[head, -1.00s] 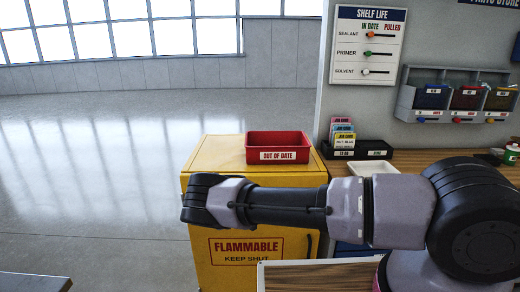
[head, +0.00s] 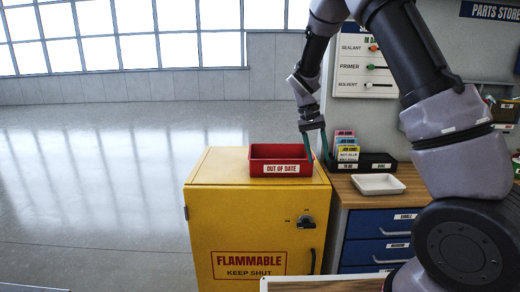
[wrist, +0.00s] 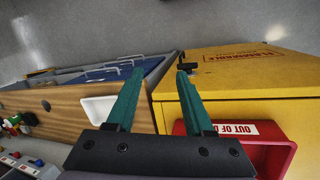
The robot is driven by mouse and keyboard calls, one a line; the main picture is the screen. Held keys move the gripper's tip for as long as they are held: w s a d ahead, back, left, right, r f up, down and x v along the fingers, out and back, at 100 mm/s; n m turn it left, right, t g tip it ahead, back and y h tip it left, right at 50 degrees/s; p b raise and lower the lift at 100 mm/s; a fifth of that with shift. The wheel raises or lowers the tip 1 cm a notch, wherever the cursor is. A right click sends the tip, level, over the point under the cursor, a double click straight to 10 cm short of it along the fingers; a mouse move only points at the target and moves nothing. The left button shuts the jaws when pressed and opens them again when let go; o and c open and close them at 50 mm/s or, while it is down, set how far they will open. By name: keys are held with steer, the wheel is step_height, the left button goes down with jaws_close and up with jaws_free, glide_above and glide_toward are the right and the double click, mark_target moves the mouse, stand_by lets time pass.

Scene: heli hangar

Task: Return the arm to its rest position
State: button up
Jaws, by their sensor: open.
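My arm is raised in an arch on the right side of the head view, with its forearm hanging down toward the cabinet. My gripper (head: 317,150) points downward just right of the red out-of-date bin (head: 280,168), near the edge between the yellow cabinet and the wooden counter. In the wrist view its two green fingers (wrist: 155,88) are spread apart with nothing between them. It is open and empty. Whether a fingertip touches the bin I cannot tell.
A yellow flammable cabinet (head: 225,225) stands below the bin. The wooden counter (head: 420,195) holds a white tray (head: 378,184) and a black card holder (head: 375,161) with coloured cards. A shelf-life board (head: 368,65) hangs behind. Open floor (head: 90,170) lies left.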

steer(key=s+d+r+t+y, duration=0.2)
steer(key=s+r, duration=0.3)
steer(key=r, duration=0.3)
steer(key=s+d+r+t+y, duration=0.2)
steer(key=s+d+r, duration=0.1)
steer(key=s+r, duration=0.4)
steer(key=s+d+r+m+t, duration=0.1)
steer(key=s+r+t, duration=0.4)
steer(key=s, duration=0.6)
steer(key=shift+s+r+y, duration=0.4)
steer(key=shift+r, duration=0.55)
